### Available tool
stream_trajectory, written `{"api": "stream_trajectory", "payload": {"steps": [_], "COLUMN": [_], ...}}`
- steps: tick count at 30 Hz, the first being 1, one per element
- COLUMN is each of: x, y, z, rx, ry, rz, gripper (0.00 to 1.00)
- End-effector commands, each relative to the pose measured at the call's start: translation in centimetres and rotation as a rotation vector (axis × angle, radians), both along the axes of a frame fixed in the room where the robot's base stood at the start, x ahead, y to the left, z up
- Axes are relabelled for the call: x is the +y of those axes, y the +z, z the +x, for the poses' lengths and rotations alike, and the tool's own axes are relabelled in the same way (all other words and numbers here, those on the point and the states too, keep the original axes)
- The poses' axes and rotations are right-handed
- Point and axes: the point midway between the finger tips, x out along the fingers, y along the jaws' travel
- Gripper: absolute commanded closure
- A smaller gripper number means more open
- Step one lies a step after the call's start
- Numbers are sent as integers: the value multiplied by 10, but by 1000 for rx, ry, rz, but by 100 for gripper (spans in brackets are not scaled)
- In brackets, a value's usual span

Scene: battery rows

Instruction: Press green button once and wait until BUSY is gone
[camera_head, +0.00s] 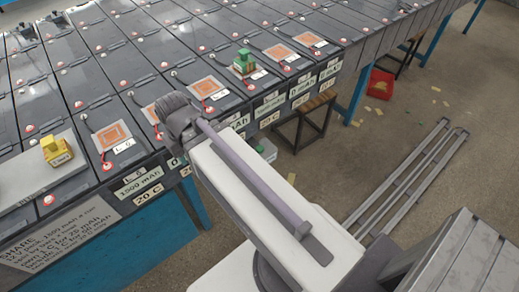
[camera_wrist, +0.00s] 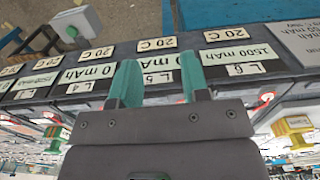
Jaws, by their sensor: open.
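In the head view my arm hides the fingers.
The battery table (camera_head: 110,70) has several slots with orange squares and red-lit knobs. Metal rails (camera_head: 415,185) lie at the right.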

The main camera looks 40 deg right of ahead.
Motion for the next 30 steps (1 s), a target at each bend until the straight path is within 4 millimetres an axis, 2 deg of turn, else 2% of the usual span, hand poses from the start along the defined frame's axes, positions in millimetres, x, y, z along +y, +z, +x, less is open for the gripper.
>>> {"api": "stream_trajectory", "payload": {"steps": [1,13,30], "x": [0,0,0], "y": [0,0,0], "z": [0,0,0], "rx": [0,0,0], "ry": [0,0,0], "rz": [0,0,0], "gripper": [63,100,100]}}
